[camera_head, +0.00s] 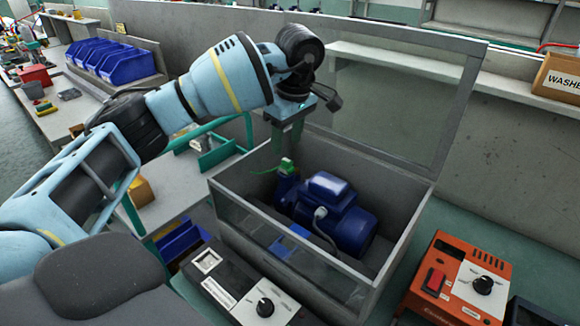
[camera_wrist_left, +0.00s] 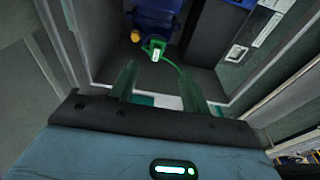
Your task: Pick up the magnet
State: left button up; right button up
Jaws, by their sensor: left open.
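A small green piece with a pale label (camera_wrist_left: 155,47), which looks like the magnet, sits by the blue pump (camera_head: 345,218) inside the clear-fronted grey box (camera_head: 232,208). It also shows in the head view (camera_head: 287,166), at the pump's left end. A thin green cord runs from it. My left gripper (camera_head: 286,135) is above the box's back left part, pointing down. In the left wrist view its two green-tinted fingers (camera_wrist_left: 158,82) are spread apart with nothing between them, and the green piece is just beyond their tips. My right gripper is not in view.
The box's clear lid (camera_head: 395,110) stands raised at the back right. A dark control unit with a knob (camera_head: 240,290) is in front, and an orange control box (camera_head: 460,275) is at right. The box walls surround the pump closely.

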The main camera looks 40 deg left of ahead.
aim_at(287, 160)
pick_arm(q)
jog(key=shift+w+a+f, duration=0.1)
jog(key=shift+a+f, duration=0.05)
jog(key=shift+f, duration=1.05)
jog(key=shift+w+a+f, duration=0.15)
jog(key=shift+f, duration=1.05)
jog(key=shift+w+a+f, duration=0.1)
jog(key=shift+a+f, duration=0.05)
jog(key=shift+f, duration=1.05)
grip_shut()
